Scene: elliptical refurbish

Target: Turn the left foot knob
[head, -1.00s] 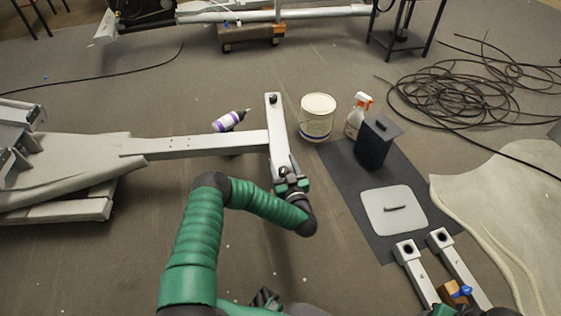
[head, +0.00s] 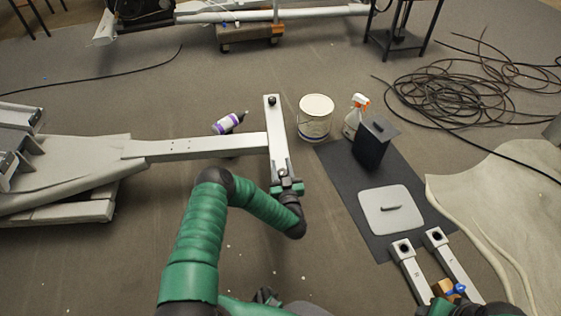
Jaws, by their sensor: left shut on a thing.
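The grey elliptical frame has a long beam (head: 205,147) running to a crossbar (head: 273,125) in the middle of the head view. A dark knob (head: 272,101) sits at the crossbar's far end. My left gripper (head: 286,182) is at the crossbar's near end, shut on the foot knob there. The gripper hides most of that knob. The green left arm comes in from the lower left and bends over to it. My right gripper is not clearly in view; only dark and green arm parts show at the bottom right edge.
A white bucket (head: 315,117), a spray bottle (head: 354,117) and a black box (head: 372,147) stand right of the crossbar. A dark mat (head: 345,190) holds a grey panel (head: 405,222). A purple-white bottle (head: 229,123) lies behind the beam. Coiled cable (head: 440,95) lies at right.

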